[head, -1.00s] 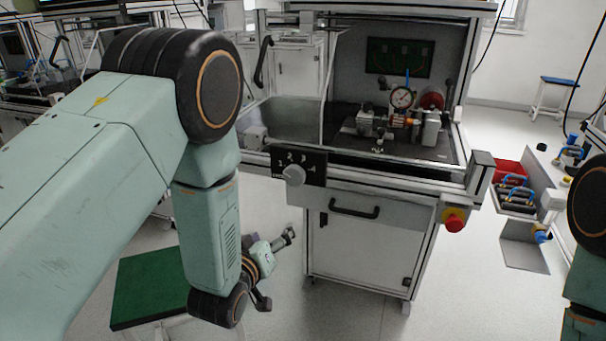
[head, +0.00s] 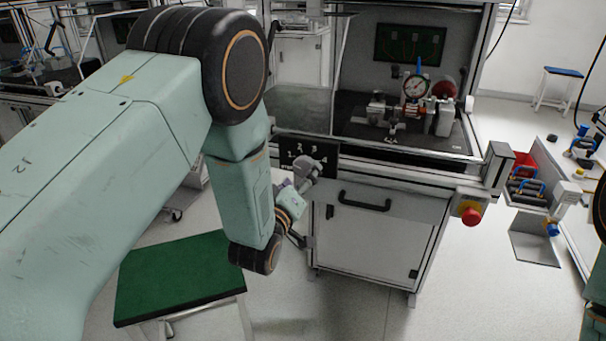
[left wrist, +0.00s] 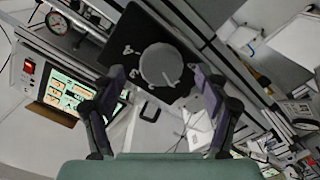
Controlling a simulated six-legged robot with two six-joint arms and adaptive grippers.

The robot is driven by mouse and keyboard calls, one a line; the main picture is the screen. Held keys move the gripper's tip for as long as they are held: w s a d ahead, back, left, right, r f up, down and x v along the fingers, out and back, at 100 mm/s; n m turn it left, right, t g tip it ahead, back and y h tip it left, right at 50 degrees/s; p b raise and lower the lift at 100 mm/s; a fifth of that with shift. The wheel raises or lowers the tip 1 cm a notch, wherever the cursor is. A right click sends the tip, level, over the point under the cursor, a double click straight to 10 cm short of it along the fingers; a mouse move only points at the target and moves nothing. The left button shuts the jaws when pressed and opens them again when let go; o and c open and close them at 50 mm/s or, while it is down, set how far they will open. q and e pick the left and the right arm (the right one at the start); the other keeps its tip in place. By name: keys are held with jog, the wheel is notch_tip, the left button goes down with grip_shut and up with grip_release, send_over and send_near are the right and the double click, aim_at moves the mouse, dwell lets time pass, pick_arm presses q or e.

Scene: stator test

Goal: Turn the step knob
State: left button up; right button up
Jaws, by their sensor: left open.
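The step knob (left wrist: 160,65) is a round grey dial on a black plate (left wrist: 140,37) with white numbers, in the left wrist view. In the left wrist view my left gripper (left wrist: 160,84) is open. Its two fingers are to either side of the knob's near edge, and nothing is between them but the knob's face beyond. I cannot tell whether they touch it. My right gripper is not in view.
A drawer handle (head: 364,202) is right of the plate and below it. A red emergency button (head: 471,213) is at the station's right corner. A green-topped stool (head: 178,277) stands below my left arm. A dial gauge (head: 416,86) sits inside the station.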

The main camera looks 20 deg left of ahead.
aim_at(305, 167)
pick_arm(q)
jog(key=shift+w+a, duration=0.15)
jog(key=shift+w, duration=1.1)
jog(key=shift+c, duration=0.5)
jog(key=shift+s, duration=0.1)
jog(key=c, duration=1.1)
